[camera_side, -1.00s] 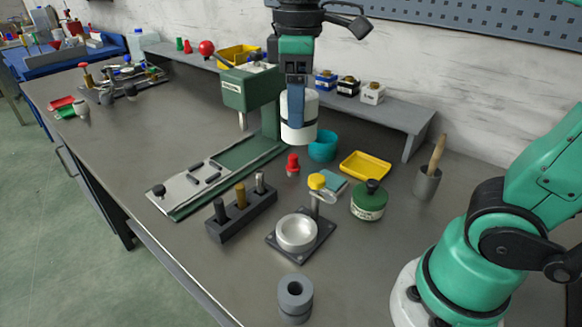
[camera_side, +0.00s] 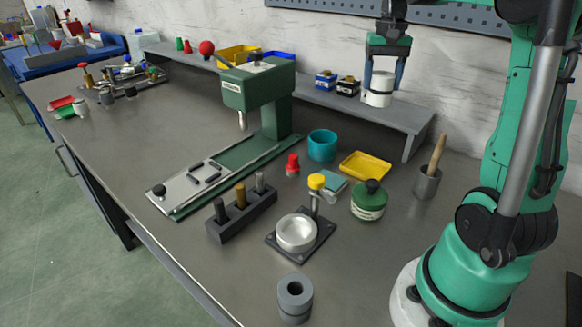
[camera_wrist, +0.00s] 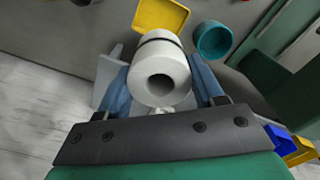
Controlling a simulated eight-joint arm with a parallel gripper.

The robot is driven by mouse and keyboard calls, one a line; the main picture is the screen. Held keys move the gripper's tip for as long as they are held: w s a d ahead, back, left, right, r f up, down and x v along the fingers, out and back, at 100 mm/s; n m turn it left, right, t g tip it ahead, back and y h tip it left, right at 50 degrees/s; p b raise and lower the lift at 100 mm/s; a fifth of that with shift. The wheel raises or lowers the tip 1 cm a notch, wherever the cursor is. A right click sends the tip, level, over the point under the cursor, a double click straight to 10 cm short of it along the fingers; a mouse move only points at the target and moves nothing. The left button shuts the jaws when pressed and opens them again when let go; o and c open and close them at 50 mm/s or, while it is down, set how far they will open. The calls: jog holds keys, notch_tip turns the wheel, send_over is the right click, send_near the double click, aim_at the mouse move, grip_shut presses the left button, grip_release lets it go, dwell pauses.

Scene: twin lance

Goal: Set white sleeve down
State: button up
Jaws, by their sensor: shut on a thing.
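The white sleeve (camera_side: 379,89) is a short white cylinder with a dark band near its lower end. My gripper (camera_side: 382,80) is shut on it, one blue finger on each side, over the right end of the grey back shelf. It covers the place where a white box stood earlier. I cannot tell whether the sleeve's bottom touches anything. In the wrist view the sleeve (camera_wrist: 161,74) sits between the fingers of my gripper (camera_wrist: 163,90), and its round bore faces the camera.
The green press (camera_side: 262,90) stands further left. A yellow tray (camera_side: 365,164), teal cup (camera_side: 322,146) and mortar with pestle (camera_side: 428,182) are on the bench below.

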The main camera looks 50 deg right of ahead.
aim_at(378, 101)
notch_tip(378, 101, down, 17)
jog(key=shift+r, duration=0.15)
dwell(0.5)
jog(key=o, duration=1.4)
jog(key=shift+c, duration=0.2)
notch_tip(378, 101, up, 12)
jog(key=shift+f, duration=0.1)
jog(key=a+f+n+t, duration=0.1)
jog(key=a+n+t, duration=0.6)
jog(key=a, duration=1.7)
jog(key=n, duration=0.3)
jog(key=shift+w+a+f+n, duration=0.15)
jog(key=shift+w+a+n, duration=0.15)
jog(key=shift+a+n, duration=0.1)
